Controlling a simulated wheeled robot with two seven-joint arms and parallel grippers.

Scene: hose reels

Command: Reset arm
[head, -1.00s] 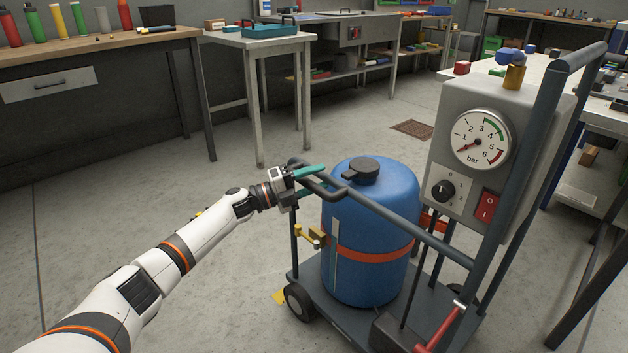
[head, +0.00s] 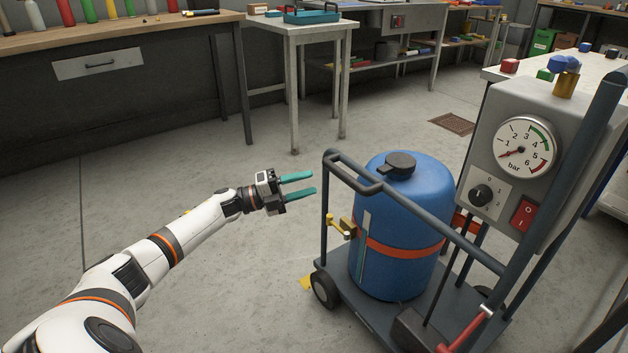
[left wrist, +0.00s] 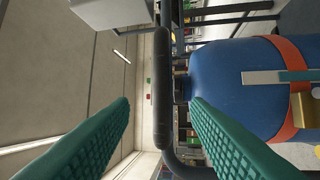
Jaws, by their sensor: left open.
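My left gripper (head: 299,184) has two teal fingers held apart, with nothing between them in the head view. It is just left of the cart's dark handle bar (head: 353,172) and clear of it. In the left wrist view the two fingers (left wrist: 160,130) frame the handle bar (left wrist: 162,88), which lies beyond them. My white left arm comes in from the lower left. My right gripper does not show.
The cart carries a blue tank (head: 400,225) with an orange band, and a grey box with a pressure gauge (head: 525,147) and a red switch (head: 523,214). A yellow valve (head: 343,229) sticks out at the tank's left. Workbenches (head: 120,35) line the back; open floor lies left.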

